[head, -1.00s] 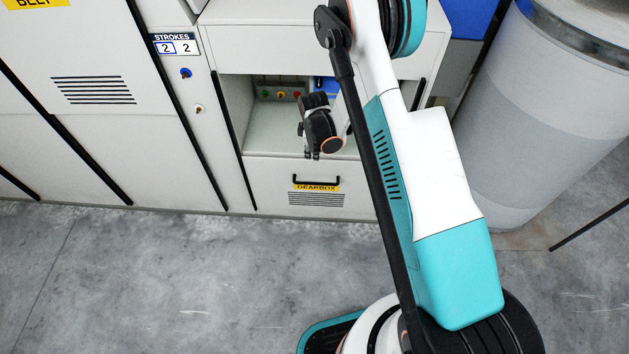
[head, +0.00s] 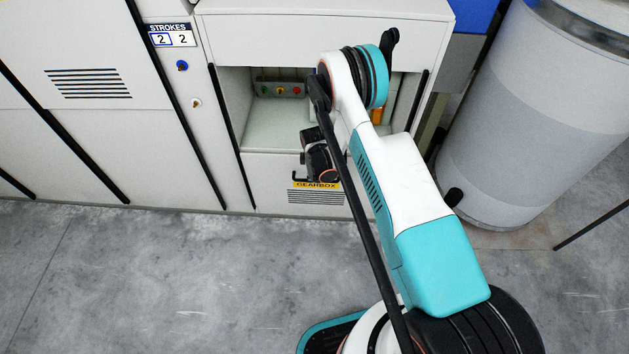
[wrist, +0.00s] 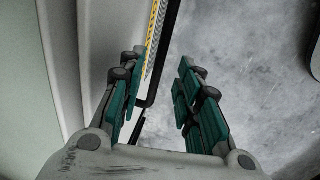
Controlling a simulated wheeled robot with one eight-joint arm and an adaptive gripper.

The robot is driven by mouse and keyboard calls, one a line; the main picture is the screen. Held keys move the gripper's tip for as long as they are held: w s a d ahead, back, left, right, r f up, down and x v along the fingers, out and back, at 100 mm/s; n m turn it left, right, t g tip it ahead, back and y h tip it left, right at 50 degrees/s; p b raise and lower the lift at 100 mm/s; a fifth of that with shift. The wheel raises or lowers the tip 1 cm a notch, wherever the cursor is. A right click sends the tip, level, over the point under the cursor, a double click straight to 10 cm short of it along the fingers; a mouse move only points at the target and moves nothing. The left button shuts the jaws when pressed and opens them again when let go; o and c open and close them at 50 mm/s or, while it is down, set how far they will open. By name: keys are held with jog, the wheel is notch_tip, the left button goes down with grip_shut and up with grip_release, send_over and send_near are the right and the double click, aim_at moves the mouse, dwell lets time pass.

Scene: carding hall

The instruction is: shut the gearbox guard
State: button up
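The gearbox guard (head: 270,190) is the white lower panel in the head view, with a yellow GEARBOX label (head: 317,185) and louvres. It stands low, and the recess (head: 262,130) above it is open. Its black handle (head: 297,179) is mostly hidden behind my gripper (head: 320,165). In the wrist view the handle (wrist: 165,55) runs as a black bar between the fingers of my gripper (wrist: 157,78). The fingers are apart, with a gap on either side of the bar, and I see no contact. The guard's pale face (wrist: 105,40) lies to the left there.
A control box (head: 280,89) with coloured buttons sits inside the recess. A counter panel (head: 170,36) reads STROKES 2 2, above blue and white knobs. A large grey drum (head: 530,110) stands at the right. The floor (head: 150,280) in front is clear.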

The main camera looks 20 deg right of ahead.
jog(key=shift+w+d+f+b, duration=0.1)
jog(key=shift+w+f+b, duration=0.15)
jog(key=shift+f, duration=0.75)
jog(key=shift+w+f+b, duration=0.1)
jog(key=shift+f+b, duration=0.2)
jog(key=shift+f, duration=0.65)
jog(key=shift+c, duration=0.2)
grip_shut()
